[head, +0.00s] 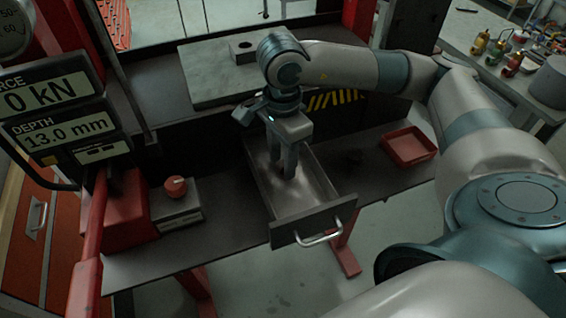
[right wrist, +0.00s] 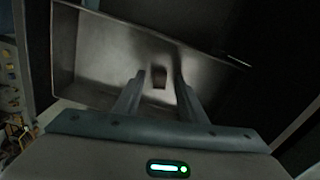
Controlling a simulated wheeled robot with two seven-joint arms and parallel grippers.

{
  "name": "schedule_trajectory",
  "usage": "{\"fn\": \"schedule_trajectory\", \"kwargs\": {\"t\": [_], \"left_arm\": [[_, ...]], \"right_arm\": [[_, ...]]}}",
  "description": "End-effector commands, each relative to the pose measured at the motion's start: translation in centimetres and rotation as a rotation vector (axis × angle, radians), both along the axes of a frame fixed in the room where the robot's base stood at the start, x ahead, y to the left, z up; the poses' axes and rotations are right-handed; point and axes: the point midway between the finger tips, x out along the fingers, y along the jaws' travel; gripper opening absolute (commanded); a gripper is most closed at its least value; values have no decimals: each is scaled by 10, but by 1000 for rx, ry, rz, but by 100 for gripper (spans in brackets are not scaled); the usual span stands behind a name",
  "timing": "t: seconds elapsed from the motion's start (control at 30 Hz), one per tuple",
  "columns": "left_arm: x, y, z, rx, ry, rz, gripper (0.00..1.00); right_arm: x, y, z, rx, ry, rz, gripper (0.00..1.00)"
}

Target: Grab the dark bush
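The drawer (head: 320,187) is pulled out from under the dark bench, its handle toward me. My right gripper (head: 287,170) points down into the drawer, fingers inside its walls. In the right wrist view a small dark brown bush (right wrist: 159,77) sits in the drawer (right wrist: 100,55), in line with the gap between the two fingers of my right gripper (right wrist: 159,92). The fingers are apart, with visible space on both sides of the bush; I cannot tell how deep they reach beside it. In the head view the gripper hides the bush. My left gripper is not in view.
A grey plate (head: 210,80) with a holed block (head: 243,50) lies behind the drawer. A red tray (head: 410,147) is on the bench to the right. A box with a red knob (head: 175,187) and a force and depth display (head: 60,120) stand left.

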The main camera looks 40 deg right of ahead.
Motion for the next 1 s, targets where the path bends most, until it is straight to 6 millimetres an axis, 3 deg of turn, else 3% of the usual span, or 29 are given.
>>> {"fn": "schedule_trajectory", "kwargs": {"t": [0.3, 0.47, 1.0], "left_arm": [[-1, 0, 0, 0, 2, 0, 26], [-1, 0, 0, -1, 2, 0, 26], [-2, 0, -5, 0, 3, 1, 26]], "right_arm": [[0, 0, 0, 0, 0, 0, 38], [0, 0, 0, 0, 0, 0, 0], [1, 0, 7, 1, -3, 0, 0]]}}
